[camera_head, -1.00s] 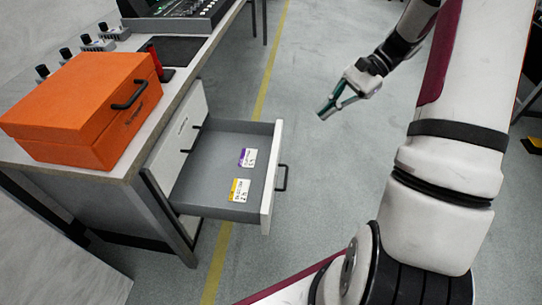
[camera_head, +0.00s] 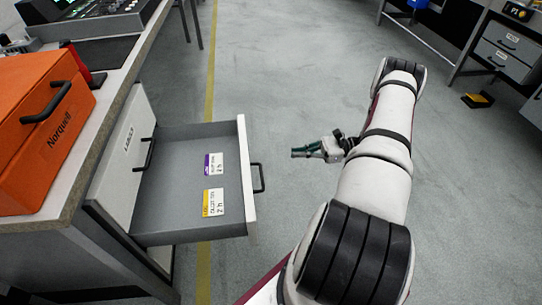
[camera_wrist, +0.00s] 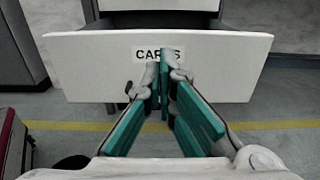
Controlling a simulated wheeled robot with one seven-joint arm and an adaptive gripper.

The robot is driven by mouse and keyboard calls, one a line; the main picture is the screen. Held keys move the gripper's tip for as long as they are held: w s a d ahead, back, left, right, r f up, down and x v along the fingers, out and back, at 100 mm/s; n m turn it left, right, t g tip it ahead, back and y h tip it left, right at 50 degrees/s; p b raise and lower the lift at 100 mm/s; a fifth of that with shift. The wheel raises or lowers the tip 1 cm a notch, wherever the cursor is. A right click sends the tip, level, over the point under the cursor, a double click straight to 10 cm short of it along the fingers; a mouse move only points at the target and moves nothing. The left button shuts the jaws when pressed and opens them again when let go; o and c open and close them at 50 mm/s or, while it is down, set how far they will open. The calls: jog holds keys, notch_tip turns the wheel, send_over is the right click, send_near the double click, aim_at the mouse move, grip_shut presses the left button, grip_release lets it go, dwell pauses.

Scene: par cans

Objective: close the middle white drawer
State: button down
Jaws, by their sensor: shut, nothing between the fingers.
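The middle white drawer (camera_head: 246,180) stands pulled out from the cabinet under the workbench, with a black handle on its front. Two label cards, one purple (camera_head: 214,164) and one yellow (camera_head: 213,202), lie inside it. My gripper (camera_head: 294,153) is shut and empty, to the right of the drawer front and apart from it. In the wrist view my shut gripper (camera_wrist: 164,66) points at the drawer's white front (camera_wrist: 220,62); its fingers cover part of the printed label and most of the handle.
An orange case (camera_head: 40,130) sits on the workbench above the drawer. A closed white drawer front (camera_head: 122,160) is above the open one. Grey floor (camera_head: 290,60) is clear beyond the gripper. Another bench with grey drawers (camera_head: 505,50) stands at the far right.

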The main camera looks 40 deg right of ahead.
jog(key=b+x, duration=0.2)
jog(key=x, duration=1.1)
jog(key=shift+a, duration=0.2)
jog(key=shift+w, duration=0.2)
jog(key=p+x, duration=0.1)
jog(key=x, duration=2.7)
jog(key=shift+w+a, duration=0.15)
jog(key=shift+w, duration=0.05)
